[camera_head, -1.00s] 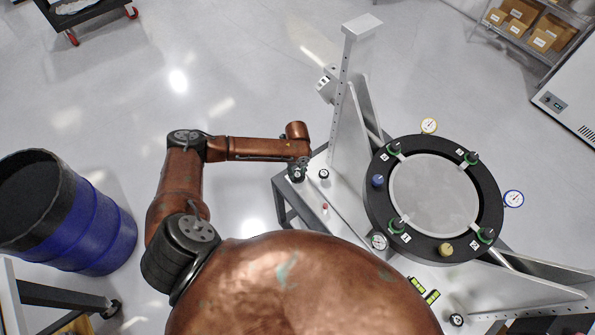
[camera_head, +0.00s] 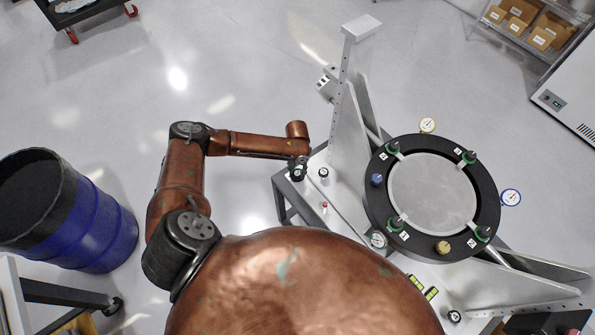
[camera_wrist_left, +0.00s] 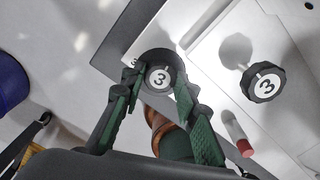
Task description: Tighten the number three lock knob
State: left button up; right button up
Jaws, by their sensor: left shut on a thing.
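In the left wrist view a dark round knob with a white face marked 3 (camera_wrist_left: 160,77) sits between the two green fingertips of my left gripper (camera_wrist_left: 158,88). The gripper is shut on this knob, at the edge of a dark plate. In the head view my left gripper (camera_head: 299,162) is at the near left corner of the white fixture table, over the knob (camera_head: 297,174). My right gripper is out of view.
A red-capped post (camera_wrist_left: 243,147) stands near the right finger. The white upright (camera_head: 349,110) and the round mirror (camera_head: 432,193) in its black ring are to the right. A blue drum (camera_head: 85,230) stands at left. Open floor lies behind my arm.

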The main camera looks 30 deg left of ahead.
aim_at(297, 173)
pick_arm(q)
jog(key=shift+m, duration=1)
jog(key=o, duration=1.1)
jog(key=shift+o, duration=0.2)
jog(key=shift+r, duration=0.1)
notch_tip(297, 173, up, 12)
